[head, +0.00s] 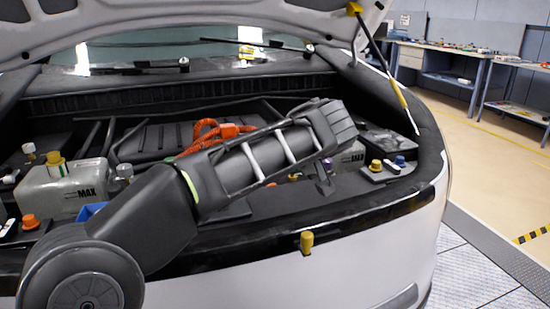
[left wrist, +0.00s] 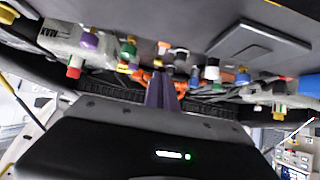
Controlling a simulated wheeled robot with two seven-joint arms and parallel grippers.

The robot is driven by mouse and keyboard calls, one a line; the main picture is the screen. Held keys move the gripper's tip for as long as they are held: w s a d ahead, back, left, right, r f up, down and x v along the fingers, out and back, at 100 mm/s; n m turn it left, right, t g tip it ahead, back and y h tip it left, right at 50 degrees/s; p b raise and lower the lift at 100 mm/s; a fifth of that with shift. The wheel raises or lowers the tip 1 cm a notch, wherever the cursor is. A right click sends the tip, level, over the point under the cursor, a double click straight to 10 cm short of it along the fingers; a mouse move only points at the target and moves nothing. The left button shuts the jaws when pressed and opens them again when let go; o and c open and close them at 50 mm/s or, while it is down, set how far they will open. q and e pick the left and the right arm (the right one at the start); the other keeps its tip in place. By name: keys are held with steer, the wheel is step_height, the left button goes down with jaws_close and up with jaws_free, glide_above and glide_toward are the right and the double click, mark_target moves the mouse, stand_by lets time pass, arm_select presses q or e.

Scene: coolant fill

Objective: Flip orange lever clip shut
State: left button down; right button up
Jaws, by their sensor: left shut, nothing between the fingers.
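An orange looped cable with a blocky orange connector (head: 229,131) sits in the middle of the open engine bay, partly behind my left arm. A lever clip cannot be made out clearly on it. Orange parts also show in the left wrist view (left wrist: 146,77), just beyond the fingertips, small and blurred. My left gripper's purple fingers (head: 325,181) point down into the bay, right of the orange connector. In the left wrist view the fingers (left wrist: 161,92) are together, with nothing seen between them. My right gripper is in neither view.
A grey MAX reservoir with a yellow cap (head: 62,187) stands at the left. Another tank (head: 352,153) and a black box with coloured caps (head: 383,168) are at the right. The front rim (head: 345,225) bounds the bay; the raised hood (head: 180,18) hangs above.

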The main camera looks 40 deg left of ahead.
arm_select(q)
steer(key=shift+s+d+r, duration=0.2)
steer(key=shift+s+d, duration=0.15)
steer(key=shift+d, duration=0.35)
steer(key=shift+s+d+r, duration=0.15)
steer(key=shift+s+d, duration=0.2)
steer(key=shift+d, duration=0.3)
